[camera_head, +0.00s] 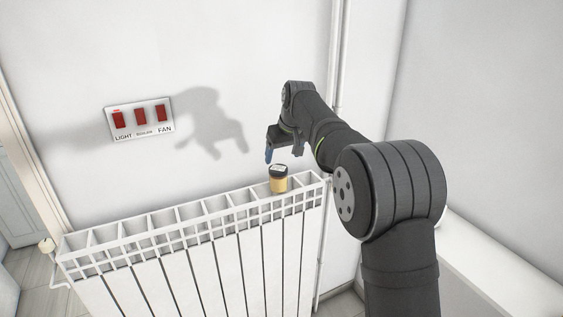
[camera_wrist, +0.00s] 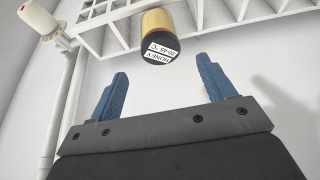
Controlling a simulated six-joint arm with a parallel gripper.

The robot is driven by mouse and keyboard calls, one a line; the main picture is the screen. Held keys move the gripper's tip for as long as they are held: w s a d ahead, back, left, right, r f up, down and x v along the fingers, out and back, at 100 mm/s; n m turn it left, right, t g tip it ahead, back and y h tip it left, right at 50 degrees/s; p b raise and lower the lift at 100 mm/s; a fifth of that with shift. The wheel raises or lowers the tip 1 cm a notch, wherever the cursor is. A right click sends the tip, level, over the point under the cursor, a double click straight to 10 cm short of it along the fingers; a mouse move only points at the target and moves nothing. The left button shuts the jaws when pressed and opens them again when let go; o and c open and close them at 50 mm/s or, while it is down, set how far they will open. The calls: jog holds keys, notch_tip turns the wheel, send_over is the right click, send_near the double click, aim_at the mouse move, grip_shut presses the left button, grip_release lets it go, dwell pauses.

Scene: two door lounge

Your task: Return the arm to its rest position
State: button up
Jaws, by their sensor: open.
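My gripper (camera_head: 283,152) is at the end of my dark arm, above the right end of the radiator and close to the wall. In the wrist view its two blue fingers (camera_wrist: 160,90) stand wide apart with nothing between them. A small honey jar (camera_head: 278,180) with a dark lid and amber body stands on the radiator's top, just below the gripper. In the wrist view the jar (camera_wrist: 158,20) is beyond the fingertips, apart from them, and its label reads "HONEY" with a second line.
A white radiator (camera_head: 190,215) with an open grid top runs along the wall. A switch panel (camera_head: 139,119) with three red switches, LIGHT, BOILER and FAN, is on the wall at left. A vertical pipe (camera_head: 337,50) runs behind my arm. A white ledge (camera_head: 490,265) is at lower right.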

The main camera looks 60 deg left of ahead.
aim_at(278, 167)
jog(key=shift+r, duration=0.2)
jog(key=shift+f, duration=0.1)
jog(key=x, duration=1.2)
jog(key=shift+f, duration=0.4)
notch_tip(278, 167, up, 3)
jog(key=shift+d+r, duration=0.1)
jog(key=shift+r, duration=0.5)
jog(key=shift+f, duration=0.1)
